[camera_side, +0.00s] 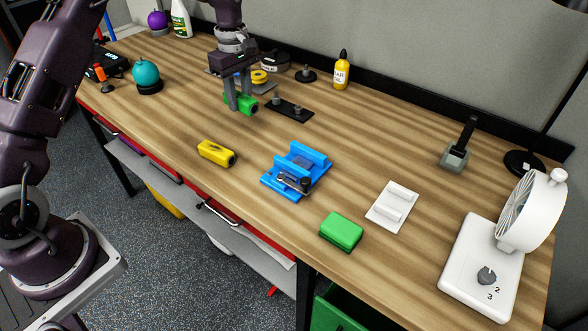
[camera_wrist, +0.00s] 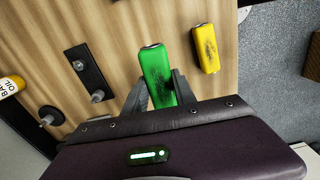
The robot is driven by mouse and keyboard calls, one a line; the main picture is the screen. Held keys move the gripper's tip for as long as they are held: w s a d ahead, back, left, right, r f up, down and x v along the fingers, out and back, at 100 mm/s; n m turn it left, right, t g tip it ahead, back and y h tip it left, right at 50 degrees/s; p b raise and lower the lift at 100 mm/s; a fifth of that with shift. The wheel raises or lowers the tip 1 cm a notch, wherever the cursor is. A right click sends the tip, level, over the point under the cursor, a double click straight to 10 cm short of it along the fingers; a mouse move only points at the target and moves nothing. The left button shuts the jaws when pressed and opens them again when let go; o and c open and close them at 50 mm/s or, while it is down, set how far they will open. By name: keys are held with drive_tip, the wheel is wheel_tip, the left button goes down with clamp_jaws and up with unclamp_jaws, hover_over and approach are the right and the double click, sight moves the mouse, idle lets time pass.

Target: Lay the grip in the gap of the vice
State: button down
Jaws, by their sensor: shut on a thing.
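My gripper (camera_side: 238,101) is shut on a green grip (camera_side: 247,106) above the back left part of the bench. In the wrist view the green grip (camera_wrist: 156,68) has a dark scuffed patch, and its far end sticks out beyond the fingers. The blue vice (camera_side: 297,170) stands mid-bench, apart from my gripper, to its right and nearer the front. Its gap lies between two raised blue jaws, with a metal screw part at the front. A yellow grip (camera_side: 216,153) lies loose left of the vice; it also shows in the wrist view (camera_wrist: 206,48).
A green block (camera_side: 341,231) and a white slotted holder (camera_side: 392,206) lie right of the vice. A dark plate with pegs (camera_side: 289,109) lies between my gripper and the vice's back side. A yellow oil bottle (camera_side: 341,72) stands behind. A white fan (camera_side: 530,212) is far right.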

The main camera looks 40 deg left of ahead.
idle(0.4)
drive_tip(key=d+r, duration=0.2)
drive_tip(key=d, duration=0.7)
drive_tip(key=s+d+r, duration=0.1)
drive_tip(key=d+r, duration=0.1)
drive_tip(key=d, duration=0.8)
drive_tip(key=shift+d+r+n, duration=0.2)
drive_tip(key=shift+d+n, duration=0.05)
drive_tip(key=shift+n, duration=0.05)
drive_tip(key=shift+f, duration=3.55)
drive_tip(key=shift+f, duration=0.1)
